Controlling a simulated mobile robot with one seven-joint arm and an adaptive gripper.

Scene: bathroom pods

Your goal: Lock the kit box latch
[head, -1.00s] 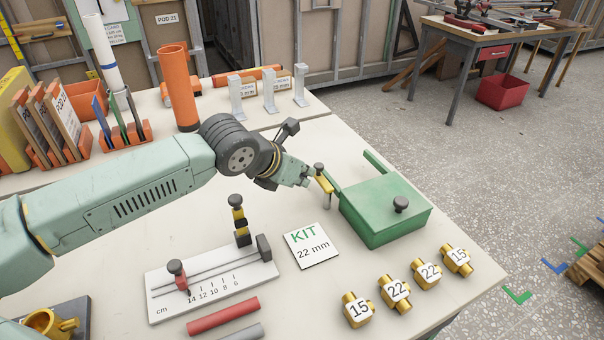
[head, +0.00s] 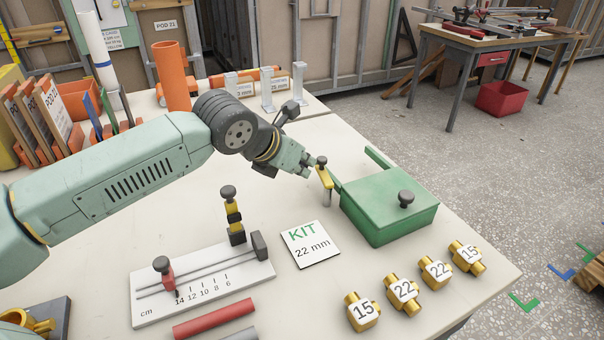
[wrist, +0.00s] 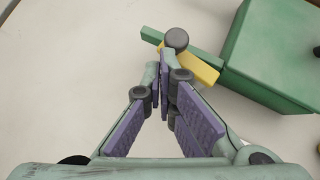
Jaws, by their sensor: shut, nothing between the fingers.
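The green kit box (head: 385,215) stands on the table with its lid down and a dark knob (head: 406,199) on top. The latch is a yellow bar (head: 326,180) with a dark round knob (head: 321,161) at the box's left side. In the wrist view the yellow bar (wrist: 203,68) lies across a green strip (wrist: 152,36) and reaches toward the box wall. My gripper (head: 311,172) is shut and empty, its fingertips right beside the latch knob (wrist: 176,40). I cannot tell whether they touch it.
A KIT 22 mm card (head: 310,245) lies in front of the box. Several numbered brass fittings (head: 403,290) stand at the front right. A measuring board (head: 205,282) with upright posts is at the left. Bare table lies between the card and the fittings.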

